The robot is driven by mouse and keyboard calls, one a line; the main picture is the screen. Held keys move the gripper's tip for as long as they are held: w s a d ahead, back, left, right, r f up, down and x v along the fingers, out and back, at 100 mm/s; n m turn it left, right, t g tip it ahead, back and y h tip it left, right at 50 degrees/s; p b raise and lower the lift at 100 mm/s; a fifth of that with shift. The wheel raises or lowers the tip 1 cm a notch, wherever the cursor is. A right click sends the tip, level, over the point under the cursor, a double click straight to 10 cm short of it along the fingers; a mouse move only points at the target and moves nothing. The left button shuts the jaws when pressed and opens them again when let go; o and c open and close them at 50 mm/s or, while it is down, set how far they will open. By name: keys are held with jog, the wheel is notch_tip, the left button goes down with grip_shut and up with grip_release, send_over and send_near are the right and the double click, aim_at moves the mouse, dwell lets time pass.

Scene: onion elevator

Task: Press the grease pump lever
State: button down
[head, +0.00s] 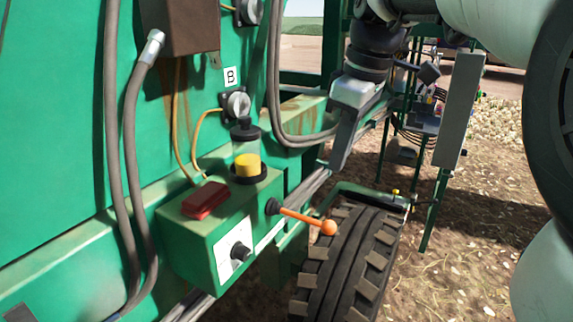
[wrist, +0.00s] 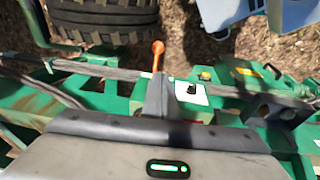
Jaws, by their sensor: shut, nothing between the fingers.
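The grease pump lever (head: 300,217) is an orange rod with a round orange knob. It juts to the right from a black pivot on the green pump box (head: 182,245). My gripper (head: 338,164) is shut and empty, pointing down, above the lever and apart from it in the head view. In the wrist view my gripper's fingers (wrist: 158,84) point towards the orange lever (wrist: 158,52), whose upper part shows beyond the tips; its lower part is hidden behind them. The box carries a red block (head: 205,200), a clear reservoir with yellow contents (head: 246,166) and a black dial (head: 240,252).
A large black tyre (head: 345,268) stands just below and right of the lever knob. Grey hoses (head: 135,160) hang at the left, and another loops near my gripper. A green machine wall (head: 60,170) is behind the box. Open dirt ground lies to the right.

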jog(key=shift+f, duration=0.15)
jog(key=b, duration=0.2)
send_near(326, 223)
jog(key=x, duration=0.5)
jog(key=shift+w+a, duration=0.15)
jog(key=shift+a, duration=0.1)
jog(key=shift+d+f, duration=0.15)
jog(key=shift+f, duration=0.4)
